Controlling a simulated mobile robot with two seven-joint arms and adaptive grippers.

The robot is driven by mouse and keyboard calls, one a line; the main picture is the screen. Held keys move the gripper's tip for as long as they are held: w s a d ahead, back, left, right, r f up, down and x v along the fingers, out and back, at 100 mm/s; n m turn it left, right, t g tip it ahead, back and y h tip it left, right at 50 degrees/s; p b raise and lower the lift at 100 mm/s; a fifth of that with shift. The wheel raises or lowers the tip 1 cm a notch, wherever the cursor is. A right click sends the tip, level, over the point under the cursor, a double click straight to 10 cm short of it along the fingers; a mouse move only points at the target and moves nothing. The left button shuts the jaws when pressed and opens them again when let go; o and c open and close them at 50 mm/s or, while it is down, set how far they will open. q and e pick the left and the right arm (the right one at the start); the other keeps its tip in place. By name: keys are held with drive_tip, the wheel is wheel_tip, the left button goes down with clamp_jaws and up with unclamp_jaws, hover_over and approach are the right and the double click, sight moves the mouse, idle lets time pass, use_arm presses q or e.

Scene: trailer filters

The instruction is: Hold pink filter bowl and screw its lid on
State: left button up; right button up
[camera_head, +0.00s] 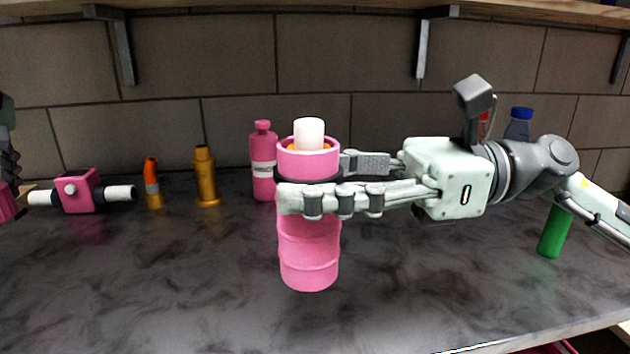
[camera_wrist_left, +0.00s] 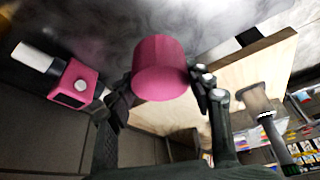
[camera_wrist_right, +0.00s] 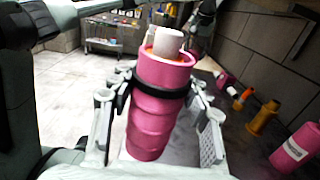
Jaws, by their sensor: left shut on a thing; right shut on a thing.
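The pink filter bowl (camera_head: 309,255) is upright in the middle of the head view, a white cartridge (camera_head: 309,134) and some orange showing at its open top. My right gripper (camera_head: 312,187) is shut around its upper part, at a dark band; the bowl also fills the right wrist view (camera_wrist_right: 152,122). I cannot tell whether its base touches the counter. My left gripper (camera_wrist_left: 162,82) is shut on a pink cylindrical piece, seemingly the lid (camera_wrist_left: 160,65). In the head view only a sliver of this lid (camera_head: 6,204) shows at the left edge, well apart from the bowl.
On the counter (camera_head: 180,290) stand a pink block with white pipe ends (camera_head: 80,191), an orange fitting (camera_head: 152,183), a brass fitting (camera_head: 205,177) and a pink bottle (camera_head: 263,160) close behind the bowl. A green object (camera_head: 554,232) is under my right arm. The front left is clear.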

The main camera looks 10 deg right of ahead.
drive_tip(key=o, duration=0.7)
drive_tip(key=shift+c, duration=0.2)
clamp_jaws()
drive_tip(key=shift+r+p, duration=0.65)
use_arm(q)
drive_tip(key=s+d+f+m+t+h, duration=0.1)
drive_tip(key=s+d+f+m, duration=0.1)
drive_tip(key=d, duration=0.5)
drive_tip(key=s+d+f+m+h, duration=0.1)
drive_tip(key=s+d+m, duration=0.3)
drive_tip(key=d, duration=0.4)
drive_tip(key=s+d+f+m+t, duration=0.1)
drive_tip(key=s+d+f+m, duration=0.2)
drive_tip(key=d, duration=0.5)
drive_tip(key=shift+s+d+f+m+t+h+p, duration=0.15)
drive_tip(key=shift+s+m+t+h+p, duration=0.15)
drive_tip(key=shift+m+h+p, duration=0.15)
use_arm(e)
drive_tip(key=shift+r, duration=0.4)
drive_tip(key=shift+w, duration=0.1)
drive_tip(key=w+f+n+g, duration=0.2)
drive_tip(key=w+n+g, duration=0.1)
drive_tip(key=w+g, duration=0.2)
drive_tip(key=shift+w+h, duration=0.3)
drive_tip(key=shift+w, duration=0.7)
drive_tip(key=shift+f, duration=0.15)
